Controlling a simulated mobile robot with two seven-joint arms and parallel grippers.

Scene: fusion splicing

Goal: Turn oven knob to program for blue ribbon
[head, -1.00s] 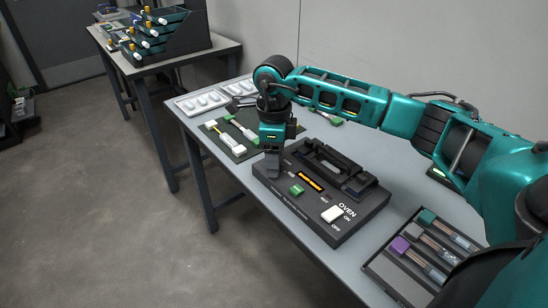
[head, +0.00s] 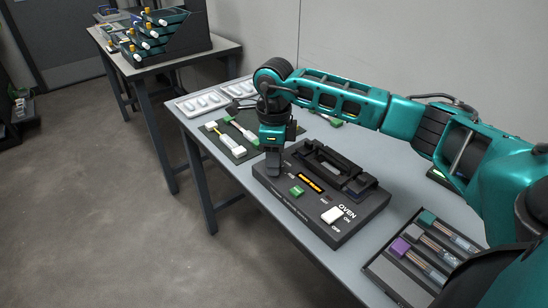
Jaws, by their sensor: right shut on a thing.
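The black oven (head: 318,222) sits on the grey table, with a lit orange display (head: 311,184), a green button (head: 296,191) and a white ON/OFF switch (head: 332,215) on its face. The display's text is too small to read. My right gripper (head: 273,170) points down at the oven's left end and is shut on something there. The knob is hidden by the fingers, so its setting cannot be seen. No blue ribbon can be made out. My left gripper is not in view.
A dark mat (head: 231,142) with white-and-green tools lies left of the oven. White trays (head: 203,102) are behind it. A case with green and purple pieces (head: 400,246) lies at the front right. A second table (head: 178,56) holds stacked drawers.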

